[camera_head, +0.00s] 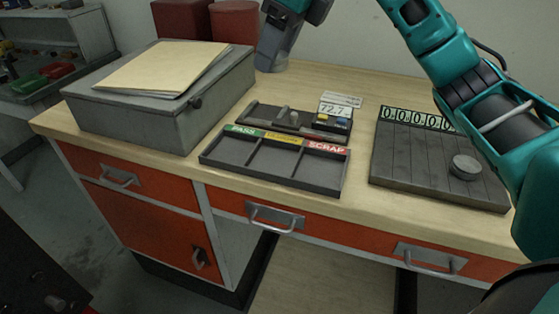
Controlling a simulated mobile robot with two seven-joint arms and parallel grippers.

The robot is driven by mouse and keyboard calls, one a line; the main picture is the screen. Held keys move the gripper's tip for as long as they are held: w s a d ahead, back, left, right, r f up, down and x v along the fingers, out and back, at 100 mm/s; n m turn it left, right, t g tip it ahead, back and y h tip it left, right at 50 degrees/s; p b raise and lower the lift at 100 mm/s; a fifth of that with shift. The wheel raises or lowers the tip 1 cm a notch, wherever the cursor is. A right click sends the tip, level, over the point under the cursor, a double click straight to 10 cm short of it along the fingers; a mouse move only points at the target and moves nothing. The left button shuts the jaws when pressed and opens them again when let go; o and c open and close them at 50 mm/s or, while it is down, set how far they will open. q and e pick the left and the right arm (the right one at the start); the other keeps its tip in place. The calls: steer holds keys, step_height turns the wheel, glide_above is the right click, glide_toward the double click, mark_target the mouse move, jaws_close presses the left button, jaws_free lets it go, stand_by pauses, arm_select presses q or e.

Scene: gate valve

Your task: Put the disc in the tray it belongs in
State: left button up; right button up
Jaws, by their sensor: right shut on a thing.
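A three-compartment tray (268,176) stands near the bench's front edge. Its labels are green PASS at left, yellow in the middle, too small to read, and red SCRAP at right. All three compartments look empty. A grey disc (465,167) lies on a dark slatted board at the right. A dark measuring device (270,118) behind the tray has a small grey knob-like part and a display seeming to read 72 and a blurred digit. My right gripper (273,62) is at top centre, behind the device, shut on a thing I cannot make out. My left gripper is not in view.
A grey box (160,117) with a folder (155,70) on top stands at left. The slatted board (405,160) has a row of numbers along its back edge. Red containers (235,22) stand behind. My right arm covers the bench's right end.

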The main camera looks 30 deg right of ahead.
mark_target(271, 162)
step_height(271, 162, down, 20)
steer(key=shift+r+b, duration=0.1)
steer(key=shift+b, duration=0.65)
steer(key=shift+f, duration=0.2)
steer(key=o, duration=1.1)
steer(key=shift+c, duration=0.2)
steer(key=shift+r, duration=0.1)
